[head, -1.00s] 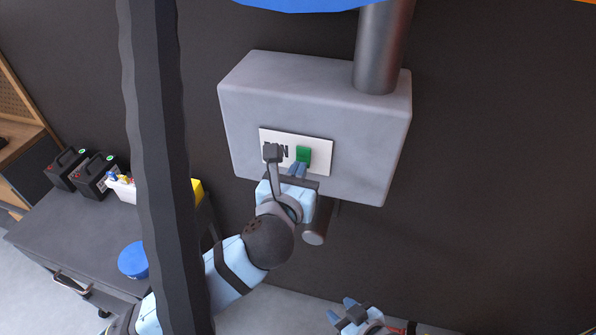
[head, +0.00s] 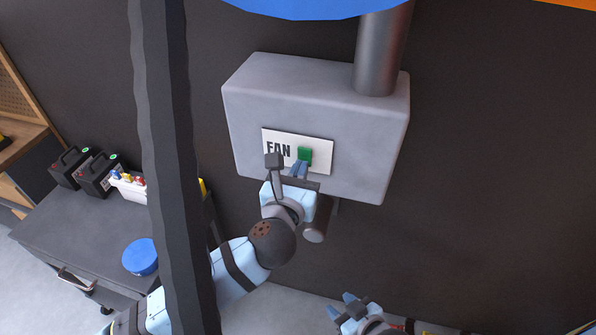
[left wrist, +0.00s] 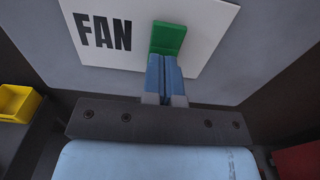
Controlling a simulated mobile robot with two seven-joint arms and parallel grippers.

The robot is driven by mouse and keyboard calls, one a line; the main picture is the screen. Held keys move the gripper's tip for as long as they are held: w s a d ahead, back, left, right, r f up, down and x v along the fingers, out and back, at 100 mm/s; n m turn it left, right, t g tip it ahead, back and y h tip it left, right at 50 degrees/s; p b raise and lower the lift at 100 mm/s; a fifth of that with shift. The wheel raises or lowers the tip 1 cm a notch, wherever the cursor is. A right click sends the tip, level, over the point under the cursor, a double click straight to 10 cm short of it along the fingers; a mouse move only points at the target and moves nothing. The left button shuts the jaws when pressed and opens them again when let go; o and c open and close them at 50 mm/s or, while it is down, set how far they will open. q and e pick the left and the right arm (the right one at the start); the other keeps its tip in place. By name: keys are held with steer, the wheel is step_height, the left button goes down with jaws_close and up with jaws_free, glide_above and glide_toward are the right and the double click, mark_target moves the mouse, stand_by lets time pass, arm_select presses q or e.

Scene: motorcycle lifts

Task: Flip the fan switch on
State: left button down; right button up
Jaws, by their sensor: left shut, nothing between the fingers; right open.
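The green fan switch (head: 304,155) sits on a white plate (head: 322,147) lettered "FAN", on the front of a grey wall box (head: 380,140). In the left wrist view the switch (left wrist: 168,38) stands at the upper middle, right of the lettering. My left gripper (head: 299,168) is shut and empty, with its blue fingertips (left wrist: 163,62) at the lower edge of the switch. They look in contact or nearly so; I cannot tell which. They hide the switch's lowest part. My right gripper (head: 346,307) is open and empty, low in the head view, away from the box.
A grey pipe (head: 380,50) rises from the box top. A dark post (head: 172,170) crosses the left of the head view. Behind it a grey cart (head: 60,225) carries black batteries (head: 100,175) and a blue lid (head: 140,257). The dark wall right of the box is clear.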

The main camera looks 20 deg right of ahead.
arm_select(q)
steer(key=shift+w, duration=0.25)
arm_select(e)
steer(key=shift+f, duration=0.1)
arm_select(q)
steer(key=shift+r, duration=0.15)
arm_select(e)
steer(key=shift+r, duration=0.3)
arm_select(q)
steer(key=shift+a, duration=0.1)
arm_select(e)
steer(key=shift+s, duration=0.15)
